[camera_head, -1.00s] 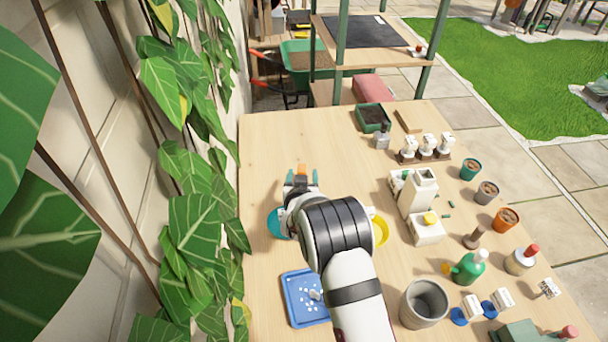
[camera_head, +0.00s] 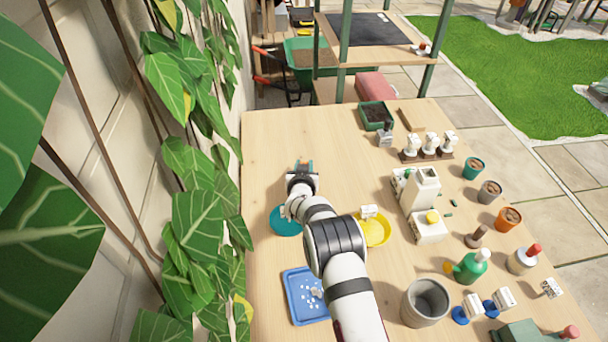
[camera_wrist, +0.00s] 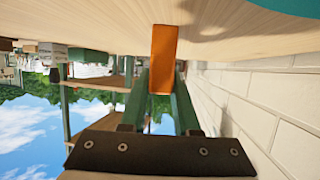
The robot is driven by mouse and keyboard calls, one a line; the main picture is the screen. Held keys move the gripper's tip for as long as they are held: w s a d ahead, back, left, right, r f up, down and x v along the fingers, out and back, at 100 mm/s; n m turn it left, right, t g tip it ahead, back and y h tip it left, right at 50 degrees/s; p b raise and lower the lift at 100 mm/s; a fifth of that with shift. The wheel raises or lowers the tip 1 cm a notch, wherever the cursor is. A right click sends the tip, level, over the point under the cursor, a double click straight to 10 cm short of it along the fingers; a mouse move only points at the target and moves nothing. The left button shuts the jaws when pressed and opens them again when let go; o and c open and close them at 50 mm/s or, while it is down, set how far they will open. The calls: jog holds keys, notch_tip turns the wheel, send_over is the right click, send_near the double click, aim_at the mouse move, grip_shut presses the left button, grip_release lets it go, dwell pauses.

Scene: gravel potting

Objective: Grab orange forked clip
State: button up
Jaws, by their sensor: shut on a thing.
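The orange forked clip (camera_wrist: 163,55) is a plain orange bar in the wrist view, held between the two green fingers of my gripper (camera_wrist: 160,85). Its fork is not clear from this angle. In the head view my gripper (camera_head: 304,165) is over the left part of the wooden table, beyond the teal saucer, with its fingers pointing toward the far end. The clip is too small or hidden to make out there. I cannot tell whether it touches the table.
The teal saucer (camera_head: 279,223) and yellow saucer (camera_head: 384,232) lie near my arm. A blue tray (camera_head: 289,301) with white pebbles and a grey pot (camera_head: 425,300) are nearer. White equipment (camera_head: 421,190) stands to the right. The far left tabletop (camera_head: 275,133) is clear.

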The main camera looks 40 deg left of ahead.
grip_shut()
